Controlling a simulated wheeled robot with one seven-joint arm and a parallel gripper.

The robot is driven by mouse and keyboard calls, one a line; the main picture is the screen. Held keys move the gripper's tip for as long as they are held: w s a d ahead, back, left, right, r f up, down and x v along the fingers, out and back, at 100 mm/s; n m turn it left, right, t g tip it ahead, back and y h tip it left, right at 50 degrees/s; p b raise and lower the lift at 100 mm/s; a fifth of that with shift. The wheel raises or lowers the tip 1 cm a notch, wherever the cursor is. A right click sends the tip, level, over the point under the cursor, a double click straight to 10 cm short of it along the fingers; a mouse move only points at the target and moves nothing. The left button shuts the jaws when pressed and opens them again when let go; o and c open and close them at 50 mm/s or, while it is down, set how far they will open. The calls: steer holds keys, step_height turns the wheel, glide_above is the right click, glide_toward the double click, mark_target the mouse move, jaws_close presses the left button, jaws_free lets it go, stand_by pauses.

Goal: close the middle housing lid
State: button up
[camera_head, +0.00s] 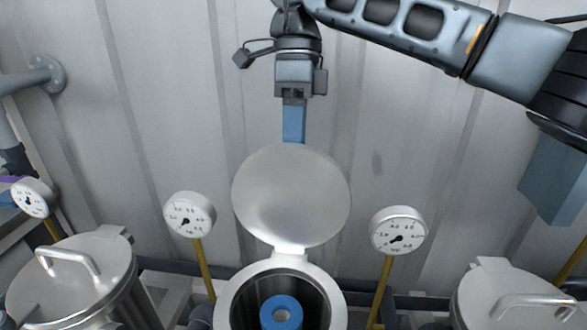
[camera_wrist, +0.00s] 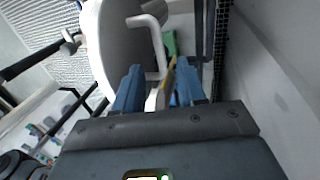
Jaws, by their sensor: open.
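The middle housing lid (camera_head: 291,195) stands open, raised on its hinge above the round middle housing (camera_head: 229,305), with its plain inner face toward the head camera. A blue ring-shaped cartridge top (camera_head: 281,313) sits inside the housing. My gripper (camera_head: 293,125) points down behind the lid's top edge, its fingertips hidden there. In the wrist view, the lid (camera_wrist: 111,55) has a white bar handle (camera_wrist: 158,45) on its outer face. My open blue fingers (camera_wrist: 158,88) are close to the handle, which reaches toward the gap between them; contact cannot be told.
Closed lidded housings stand at left (camera_head: 75,275) and right (camera_head: 515,295). A left gauge (camera_head: 190,214) and a right gauge (camera_head: 399,231) on yellow stems flank the open lid. A corrugated wall (camera_head: 190,110) rises close behind.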

mark_target(293, 169)
steer(key=shift+x, duration=2.7)
steer(key=shift+c, duration=0.4)
jaws_close()
